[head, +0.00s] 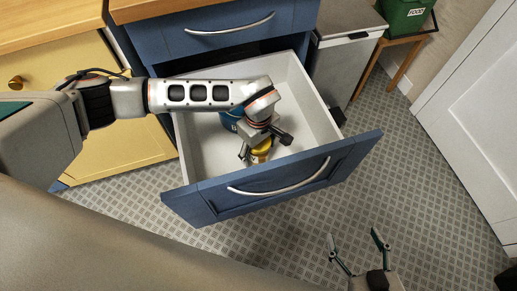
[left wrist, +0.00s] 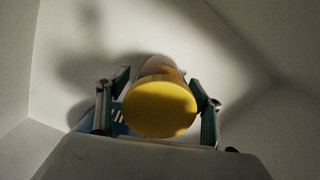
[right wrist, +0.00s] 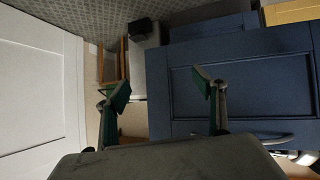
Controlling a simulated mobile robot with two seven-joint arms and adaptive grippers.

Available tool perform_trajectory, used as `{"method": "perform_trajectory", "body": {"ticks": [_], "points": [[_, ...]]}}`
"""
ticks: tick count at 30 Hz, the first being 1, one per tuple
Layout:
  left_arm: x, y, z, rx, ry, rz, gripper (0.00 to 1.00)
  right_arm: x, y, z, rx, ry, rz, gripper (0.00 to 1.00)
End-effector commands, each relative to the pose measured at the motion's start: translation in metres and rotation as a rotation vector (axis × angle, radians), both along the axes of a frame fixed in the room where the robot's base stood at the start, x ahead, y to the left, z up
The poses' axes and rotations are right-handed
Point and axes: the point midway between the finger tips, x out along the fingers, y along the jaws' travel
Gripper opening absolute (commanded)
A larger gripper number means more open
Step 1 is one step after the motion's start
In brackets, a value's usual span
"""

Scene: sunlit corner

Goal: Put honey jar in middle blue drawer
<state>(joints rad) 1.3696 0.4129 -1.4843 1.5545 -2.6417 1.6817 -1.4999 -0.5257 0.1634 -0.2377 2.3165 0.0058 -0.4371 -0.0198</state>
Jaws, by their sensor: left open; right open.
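The honey jar (head: 261,154), with a round yellow lid, is inside the pulled-out blue drawer (head: 270,184). In the left wrist view the jar (left wrist: 158,110) stands between the two fingers of my left gripper (head: 264,146). That gripper is open, with its fingers on either side of the jar; whether they touch it I cannot tell. In the head view my left arm and gripper hide part of the jar. My right gripper (head: 354,238) is open and empty, in front of the drawer at lower right.
A blue item (head: 230,121) also lies in the drawer, partly hidden by my left arm. A shut blue drawer (head: 220,32) is above. A grey bin (head: 343,50) and a stand with a green box (head: 405,16) are right. Tiled floor (head: 420,165) is clear.

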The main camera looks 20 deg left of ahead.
Motion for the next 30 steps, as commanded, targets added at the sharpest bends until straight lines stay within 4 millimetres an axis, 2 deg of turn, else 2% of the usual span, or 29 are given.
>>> {"method": "perform_trajectory", "body": {"ticks": [5,12,16,22,30], "points": [[0.004,0.000,0.030,0.000,-0.013,-0.002,0.66,0.006,-0.004,0.011,-0.015,-0.019,-0.002,0.69],[0.004,0.000,0.082,-0.001,-0.015,-0.002,0.66,-0.002,-0.017,0.004,-0.050,0.006,-0.007,0.69],[0.003,0.000,0.103,-0.001,-0.012,-0.001,0.66,-0.004,-0.017,0.002,-0.053,0.010,-0.006,0.69],[0.001,0.000,0.119,0.000,-0.005,-0.001,0.66,-0.005,-0.018,0.000,-0.053,0.013,-0.010,0.69],[0.000,0.000,0.120,0.001,0.001,0.000,0.66,-0.010,-0.019,-0.005,-0.054,0.029,-0.012,0.69]]}}
